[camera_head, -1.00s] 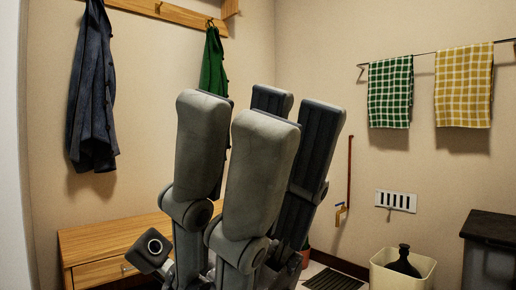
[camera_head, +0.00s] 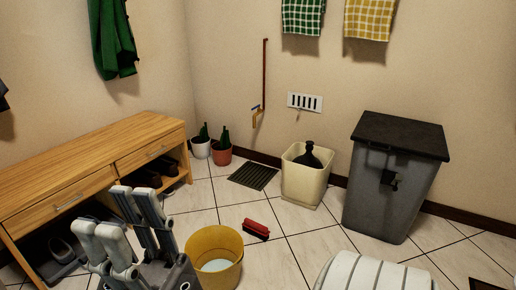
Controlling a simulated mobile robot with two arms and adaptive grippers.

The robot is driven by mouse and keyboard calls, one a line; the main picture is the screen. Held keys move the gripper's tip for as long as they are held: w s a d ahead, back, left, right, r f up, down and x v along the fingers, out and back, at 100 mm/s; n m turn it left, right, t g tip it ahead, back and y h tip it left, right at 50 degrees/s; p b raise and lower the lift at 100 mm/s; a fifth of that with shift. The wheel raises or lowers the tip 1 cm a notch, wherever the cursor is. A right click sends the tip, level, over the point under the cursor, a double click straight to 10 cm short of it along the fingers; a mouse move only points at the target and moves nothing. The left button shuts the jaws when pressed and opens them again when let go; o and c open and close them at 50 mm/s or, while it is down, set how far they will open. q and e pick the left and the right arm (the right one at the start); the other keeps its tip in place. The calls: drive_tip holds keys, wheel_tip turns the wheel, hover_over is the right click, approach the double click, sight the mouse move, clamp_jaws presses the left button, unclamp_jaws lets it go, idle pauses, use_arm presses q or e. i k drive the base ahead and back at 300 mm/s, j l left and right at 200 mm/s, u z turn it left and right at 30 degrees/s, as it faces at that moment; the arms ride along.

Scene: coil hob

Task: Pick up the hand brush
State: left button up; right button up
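The hand brush (camera_head: 256,229), red with a dark underside, lies on the tiled floor just right of and beyond a yellow bucket.
The yellow bucket (camera_head: 214,255) holds pale liquid. A wooden bench (camera_head: 95,165) stands left. A cream bin (camera_head: 305,184), a grey lidded bin (camera_head: 387,190) and a floor grate (camera_head: 253,176) are behind. A white ribbed thing (camera_head: 372,272) is at the bottom. Floor tiles around the brush are clear.

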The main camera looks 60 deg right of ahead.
sight(253, 228)
drive_tip(key=z, duration=1.85)
